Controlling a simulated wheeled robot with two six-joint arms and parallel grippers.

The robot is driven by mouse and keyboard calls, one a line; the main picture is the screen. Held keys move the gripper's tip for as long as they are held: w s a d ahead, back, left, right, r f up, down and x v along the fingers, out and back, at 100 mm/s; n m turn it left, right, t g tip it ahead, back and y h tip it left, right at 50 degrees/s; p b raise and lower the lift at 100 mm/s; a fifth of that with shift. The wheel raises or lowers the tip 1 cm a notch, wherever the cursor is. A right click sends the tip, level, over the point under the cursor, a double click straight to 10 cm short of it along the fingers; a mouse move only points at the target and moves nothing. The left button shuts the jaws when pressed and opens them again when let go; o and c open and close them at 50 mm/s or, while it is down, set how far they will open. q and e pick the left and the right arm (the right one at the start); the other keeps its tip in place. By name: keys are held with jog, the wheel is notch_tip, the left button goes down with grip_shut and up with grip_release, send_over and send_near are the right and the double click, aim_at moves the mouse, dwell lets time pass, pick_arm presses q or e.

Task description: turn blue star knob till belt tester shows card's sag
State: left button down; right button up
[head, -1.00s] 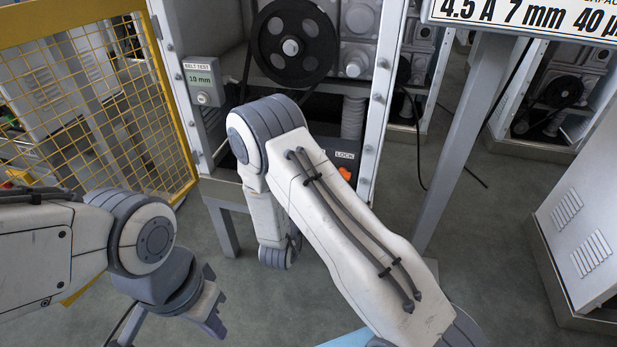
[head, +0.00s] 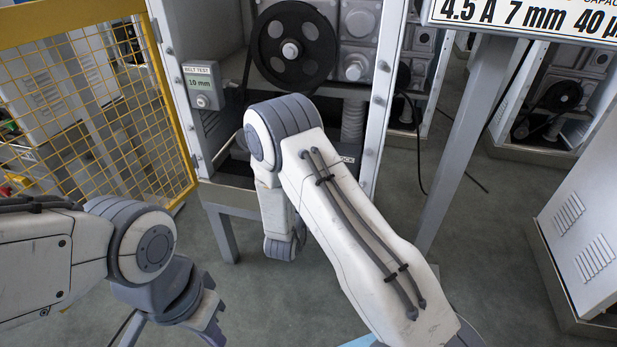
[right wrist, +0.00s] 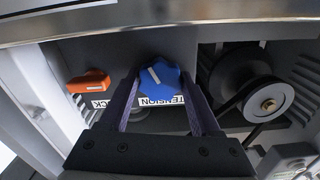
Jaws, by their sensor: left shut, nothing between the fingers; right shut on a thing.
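The blue star knob (right wrist: 158,82) with a white pointer line shows in the right wrist view, over a label of which I read "TENSION". My right gripper (right wrist: 160,92) is shut on it, one dark finger on each side. In the head view the knob and this gripper are hidden behind my right arm. The belt tester (head: 203,86) on the left post reads 10 mm. The card (head: 530,18) at the top right reads 4.5 A, 7 mm and 40 µ, its right end cut off. My left gripper (head: 205,322) is shut and empty at lower left.
An orange knob (right wrist: 90,82) at a partly covered lock label is left of the blue knob. A belt pulley (right wrist: 268,104) is at right. The large black pulley (head: 290,48) is above my right arm. Yellow mesh fencing (head: 95,110) stands at left.

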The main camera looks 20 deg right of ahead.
jog(key=shift+m, duration=0.3)
jog(key=m+b, duration=0.1)
jog(key=m, duration=0.1)
jog(key=shift+f+m, duration=0.15)
jog(key=shift+m, duration=0.25)
jog(key=m+b, duration=0.1)
jog(key=m, duration=0.1)
jog(key=shift+m, duration=0.4)
jog(key=m+b, duration=0.3)
jog(key=m, duration=0.2)
jog(key=shift+s+b, duration=0.1)
jog(key=shift+b, duration=0.25)
jog(key=shift+m, duration=0.3)
jog(key=o, duration=1.4)
jog(key=shift+c, duration=0.2)
jog(key=shift+a, duration=0.1)
